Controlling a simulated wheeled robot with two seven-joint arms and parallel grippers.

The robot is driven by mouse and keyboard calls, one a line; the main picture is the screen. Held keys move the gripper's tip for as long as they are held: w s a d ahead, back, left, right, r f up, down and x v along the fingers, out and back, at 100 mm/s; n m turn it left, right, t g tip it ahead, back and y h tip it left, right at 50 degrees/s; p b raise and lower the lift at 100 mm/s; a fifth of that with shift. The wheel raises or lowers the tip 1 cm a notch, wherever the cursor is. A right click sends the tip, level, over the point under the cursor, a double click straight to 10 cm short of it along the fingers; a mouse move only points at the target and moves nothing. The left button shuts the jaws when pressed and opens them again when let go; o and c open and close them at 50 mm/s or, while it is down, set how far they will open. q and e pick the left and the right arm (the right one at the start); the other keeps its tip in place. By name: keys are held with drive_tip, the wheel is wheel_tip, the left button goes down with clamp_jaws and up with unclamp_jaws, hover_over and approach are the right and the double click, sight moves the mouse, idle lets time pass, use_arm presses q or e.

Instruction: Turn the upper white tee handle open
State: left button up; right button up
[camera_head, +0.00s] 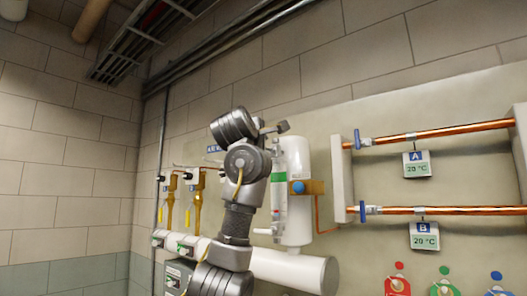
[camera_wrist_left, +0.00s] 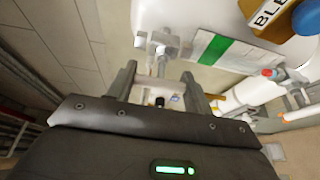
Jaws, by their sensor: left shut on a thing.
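The upper white tee handle (camera_wrist_left: 162,66) shows in the left wrist view as a pale stem below a white fitting (camera_wrist_left: 163,42). My left gripper (camera_wrist_left: 158,82) has a finger on each side of this handle and is shut on it; the fingers partly hide it. In the head view my left gripper (camera_head: 270,128) is at the top of the upright gauge column (camera_head: 279,185) with the green and white strip. My arm and gripper hide the handle there, so its angle is hard to tell. My right gripper is in neither view.
A white vessel (camera_head: 299,170) with a brass block and blue knob (camera_head: 298,188) stands right of the column. A lower white handle (camera_head: 262,231) is beneath. Brass valves (camera_head: 197,200) are at left, copper pipes (camera_head: 450,211) at right. A white horizontal cylinder (camera_head: 300,268) lies below.

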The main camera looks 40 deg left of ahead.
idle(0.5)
use_arm(q)
drive_tip(key=o, duration=1)
drive_tip(key=b+v, duration=0.6)
drive_tip(key=v, duration=0.4)
drive_tip(key=shift+s, duration=0.4)
drive_tip(key=shift+w+d, duration=0.1)
